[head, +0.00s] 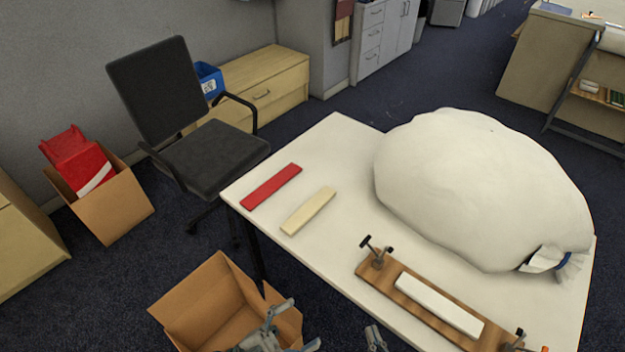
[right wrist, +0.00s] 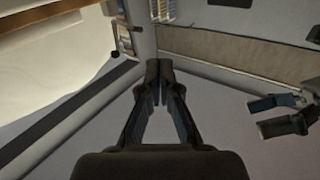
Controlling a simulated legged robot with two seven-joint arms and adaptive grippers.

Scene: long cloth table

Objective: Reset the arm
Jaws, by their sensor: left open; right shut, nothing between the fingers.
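My left gripper (head: 303,323) is at the bottom of the head view, in front of an open cardboard box, with its fingers spread and empty. My right gripper (head: 375,338) shows only at its tip at the bottom edge of the head view, beside the table's near edge. In the right wrist view my right gripper (right wrist: 159,75) has its fingertips together with nothing between them. Another gripper, apparently my left one (right wrist: 285,115), shows at the right of that view with its fingers apart. Most of both arms is out of view.
The white table (head: 337,145) bears a red bar (head: 271,186), a cream bar (head: 308,211), a wooden clamp board (head: 398,297) with a white block (head: 440,305), and a large white bulky mass (head: 480,185). A cardboard box (head: 195,292) and office chair (head: 215,160) stand left.

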